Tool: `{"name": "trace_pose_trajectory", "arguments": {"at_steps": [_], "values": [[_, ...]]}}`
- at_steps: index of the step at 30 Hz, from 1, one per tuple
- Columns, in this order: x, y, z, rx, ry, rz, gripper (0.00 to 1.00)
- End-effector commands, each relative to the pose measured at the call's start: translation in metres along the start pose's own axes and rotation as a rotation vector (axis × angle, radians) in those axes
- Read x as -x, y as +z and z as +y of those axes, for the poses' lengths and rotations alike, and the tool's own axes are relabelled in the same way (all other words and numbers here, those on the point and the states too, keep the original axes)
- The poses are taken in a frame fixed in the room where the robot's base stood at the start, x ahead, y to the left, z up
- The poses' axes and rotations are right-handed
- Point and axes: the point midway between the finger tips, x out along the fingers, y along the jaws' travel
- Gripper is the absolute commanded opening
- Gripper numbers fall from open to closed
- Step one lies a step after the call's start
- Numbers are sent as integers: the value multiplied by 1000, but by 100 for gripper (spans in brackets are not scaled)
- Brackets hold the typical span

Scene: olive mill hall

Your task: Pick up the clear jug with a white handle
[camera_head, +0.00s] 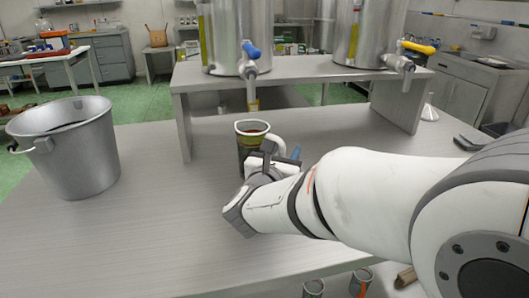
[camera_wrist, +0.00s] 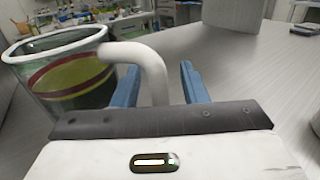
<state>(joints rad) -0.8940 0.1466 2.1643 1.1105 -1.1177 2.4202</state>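The clear jug (camera_head: 243,138) stands upright on the table under the left tank's tap, with dark contents inside. In the wrist view the jug (camera_wrist: 68,80) is at the left, with red and yellow bands showing through its side. Its white handle (camera_wrist: 152,68) curves down between the two blue fingers of my gripper (camera_wrist: 160,85). The fingers are apart, with a visible gap between the handle and the right finger. In the head view my gripper (camera_head: 275,158) is just in front of the jug, and my wrist partly hides the jug's lower part.
A metal bucket (camera_head: 72,150) stands at the left of the table. The table's front left is clear.

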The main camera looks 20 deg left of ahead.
Motion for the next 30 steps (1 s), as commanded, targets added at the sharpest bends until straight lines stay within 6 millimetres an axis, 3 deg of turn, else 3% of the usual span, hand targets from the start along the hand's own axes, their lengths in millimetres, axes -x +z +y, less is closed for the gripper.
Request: {"name": "trace_pose_trajectory", "arguments": {"at_steps": [7, 21, 30], "values": [[-1, 0, 0, 1, 1, 0, 39], [-1, 0, 1, 1, 2, 0, 0], [0, 0, 1, 1, 2, 0, 0]]}}
